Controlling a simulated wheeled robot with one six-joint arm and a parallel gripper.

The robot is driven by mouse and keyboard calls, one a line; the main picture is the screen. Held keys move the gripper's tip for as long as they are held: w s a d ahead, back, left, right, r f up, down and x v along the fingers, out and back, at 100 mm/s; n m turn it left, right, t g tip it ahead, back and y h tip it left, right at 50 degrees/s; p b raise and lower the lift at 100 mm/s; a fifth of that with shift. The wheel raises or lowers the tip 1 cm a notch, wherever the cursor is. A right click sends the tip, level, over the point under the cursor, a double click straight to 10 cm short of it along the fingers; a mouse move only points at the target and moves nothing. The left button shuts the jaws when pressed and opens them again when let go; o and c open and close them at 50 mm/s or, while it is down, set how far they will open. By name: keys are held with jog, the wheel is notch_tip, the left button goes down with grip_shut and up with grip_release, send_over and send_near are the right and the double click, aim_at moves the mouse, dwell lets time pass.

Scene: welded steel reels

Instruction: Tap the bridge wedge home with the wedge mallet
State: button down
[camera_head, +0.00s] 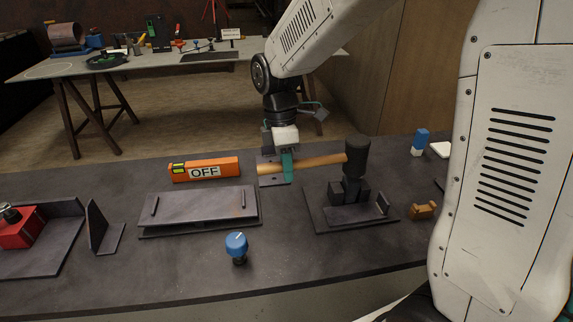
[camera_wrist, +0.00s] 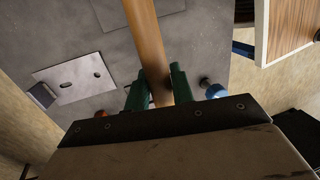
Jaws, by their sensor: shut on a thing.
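My gripper (camera_head: 287,165) is shut on the wooden handle of the wedge mallet (camera_head: 318,162) and holds it roughly level above the bench. In the wrist view the handle (camera_wrist: 150,45) runs between the two green fingers (camera_wrist: 155,88); the mallet head is out of that view. The black head (camera_head: 357,157) stands at the right, over a group of dark steel blocks (camera_head: 340,194) on a plate. The head overlaps the blocks in the picture, so I cannot tell whether it touches them. I cannot pick out the bridge wedge surely among these dark blocks.
The steel plate (camera_head: 318,217) under the blocks lies on the dark bench. A small brown block (camera_head: 423,211) lies right.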

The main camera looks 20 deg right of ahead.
jog(key=shift+s+v, duration=0.25)
jog(key=shift+v, duration=1.05)
jog(key=shift+s+v, duration=0.3)
jog(key=shift+v, duration=1)
jog(key=shift+s+v, duration=0.25)
jog(key=shift+v, duration=1)
jog(key=shift+r, duration=0.2)
